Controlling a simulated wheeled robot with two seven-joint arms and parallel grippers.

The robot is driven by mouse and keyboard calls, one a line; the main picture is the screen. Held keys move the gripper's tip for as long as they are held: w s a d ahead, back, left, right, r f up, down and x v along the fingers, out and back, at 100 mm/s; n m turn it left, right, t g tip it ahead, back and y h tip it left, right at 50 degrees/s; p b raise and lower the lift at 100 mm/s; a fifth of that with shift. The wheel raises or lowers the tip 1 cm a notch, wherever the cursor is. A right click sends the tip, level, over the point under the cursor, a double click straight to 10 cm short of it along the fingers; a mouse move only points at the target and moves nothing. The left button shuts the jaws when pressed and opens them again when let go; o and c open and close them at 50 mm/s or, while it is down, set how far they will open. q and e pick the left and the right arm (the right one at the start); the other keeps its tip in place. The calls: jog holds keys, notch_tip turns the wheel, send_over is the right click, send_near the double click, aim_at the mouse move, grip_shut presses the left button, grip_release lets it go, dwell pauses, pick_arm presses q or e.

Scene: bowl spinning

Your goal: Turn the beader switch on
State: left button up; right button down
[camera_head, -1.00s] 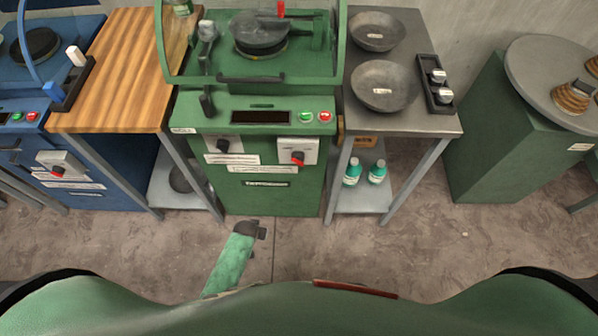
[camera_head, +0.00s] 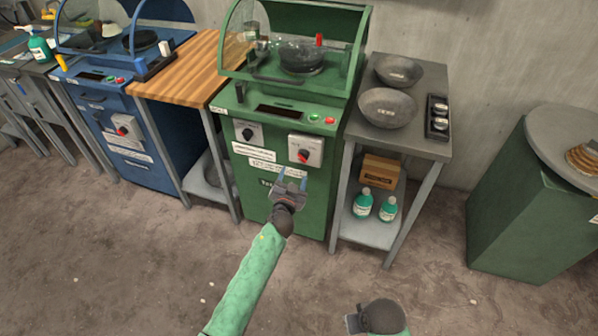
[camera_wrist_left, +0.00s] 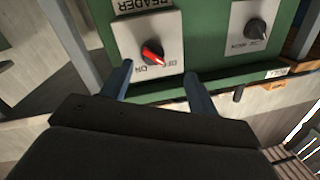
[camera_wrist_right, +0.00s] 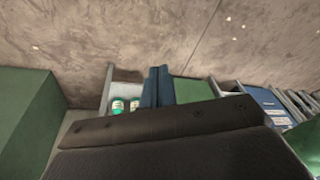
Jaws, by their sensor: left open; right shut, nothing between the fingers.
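The beader switch is a red knob (camera_head: 304,156) on a white plate (camera_head: 309,141) on the green machine's front. In the left wrist view the red knob (camera_wrist_left: 153,54) shows upside down below the cut-off "BEADER" label. It lies slanted, with its lower right end towards the "OFF" marking. My left gripper (camera_head: 292,178) is open and empty in front of and a little below the switch. In its wrist view its fingers (camera_wrist_left: 158,74) lie on either side below the knob, with no clear contact. My right gripper (camera_wrist_right: 158,86) is shut and empty, low above the floor.
A black knob (camera_head: 248,134) sits left of the switch on the green machine (camera_head: 290,215). A grey side table (camera_head: 415,140) with bowls stands at right, a wooden-topped table (camera_head: 190,65) at left. A blue machine (camera_head: 150,170) stands further left. The floor in front is clear.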

aim_at(302, 160)
pick_arm(q)
jog(key=shift+n+h, duration=0.7)
jog(key=x, duration=0.4)
jog(key=p+x, duration=0.1)
jog(key=x, duration=0.1)
jog(key=shift+w+d+r, duration=0.1)
jog(key=shift+w+d, duration=0.05)
jog(key=shift+d, duration=0.25)
jog(key=shift+w+d, duration=0.1)
jog(key=shift+w, duration=0.25)
jog(key=shift+w+d, duration=0.1)
jog(key=shift+w, duration=0.45)
pick_arm(e)
jog(key=shift+g, duration=0.5)
jog(key=f, duration=0.4)
jog(key=shift+s+f, duration=0.25)
jog(key=shift+s, duration=0.15)
pick_arm(q)
jog(key=c, duration=0.9)
